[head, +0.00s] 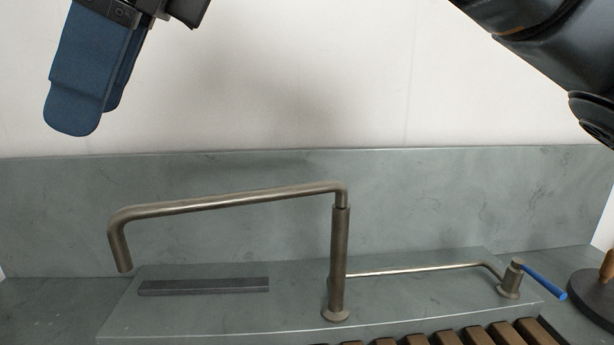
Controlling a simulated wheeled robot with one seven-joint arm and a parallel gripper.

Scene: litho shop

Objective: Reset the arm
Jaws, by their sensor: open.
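My gripper (92,112) is at the top left, with its two blue fingers pointing down. The fingers overlap from this side, but they are apart, and nothing shows between them. It is in front of the pale wall, above the left end of a bent metal tube arm (230,202), and does not touch it. The tube arm reaches left from the top of an upright metal post (338,260) and ends in a downward-bent tip. Dark links of my arm show at the top right.
The post stands on a grey-green stone ledge (220,318) with a dark flat bar (205,286). A thin rod (420,268) runs right towards a short fitting with a blue lever (545,281). Brown slats (470,335) lie in front. A dark round base (595,295) is at right.

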